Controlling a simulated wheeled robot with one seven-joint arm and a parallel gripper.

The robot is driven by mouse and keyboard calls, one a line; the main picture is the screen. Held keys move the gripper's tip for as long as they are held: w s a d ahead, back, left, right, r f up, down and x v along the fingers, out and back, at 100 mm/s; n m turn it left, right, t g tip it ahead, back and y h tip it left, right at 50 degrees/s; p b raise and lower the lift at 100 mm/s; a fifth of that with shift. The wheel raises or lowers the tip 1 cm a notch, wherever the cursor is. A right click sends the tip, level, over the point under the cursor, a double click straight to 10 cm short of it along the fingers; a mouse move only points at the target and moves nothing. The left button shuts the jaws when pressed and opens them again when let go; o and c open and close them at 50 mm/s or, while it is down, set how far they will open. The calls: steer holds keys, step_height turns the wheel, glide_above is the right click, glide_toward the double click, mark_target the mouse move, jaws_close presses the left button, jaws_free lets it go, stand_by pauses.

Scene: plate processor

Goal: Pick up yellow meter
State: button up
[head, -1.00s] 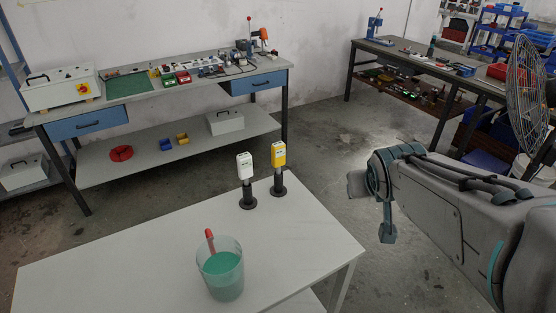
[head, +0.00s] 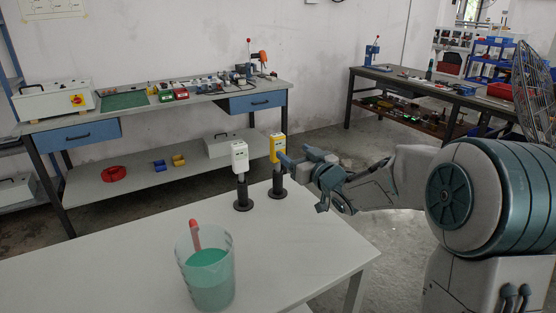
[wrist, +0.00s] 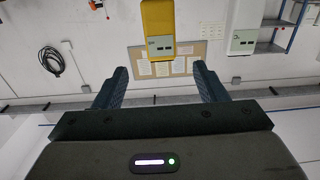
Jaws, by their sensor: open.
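The yellow meter (head: 277,147) stands upright on a black stand (head: 277,182) at the far edge of the white table. My gripper (head: 284,158) is just right of it in the head view, at about its height. In the wrist view the yellow meter (wrist: 158,28) is ahead, centred a little above the gap between my open fingers (wrist: 160,80). I see no contact in the wrist view, and the fingers are empty. Part of the meter's lower right is hard to see behind my fingers in the head view.
A white meter (head: 240,156) on a like stand is close on the left; it also shows at the right in the wrist view (wrist: 246,28). A beaker of green liquid with a red-handled item (head: 207,275) stands at the near side. The white table (head: 300,245) is otherwise clear.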

mark_target(280, 142)
steer(key=x, duration=0.6)
steer(key=shift+w+a, duration=0.25)
steer(key=shift+f+x, duration=0.15)
steer(key=shift+x, duration=1.1)
steer(key=shift+f+x, duration=0.15)
steer(key=shift+x, duration=1.1)
steer(key=shift+s, duration=0.1)
steer(key=c, duration=1.1)
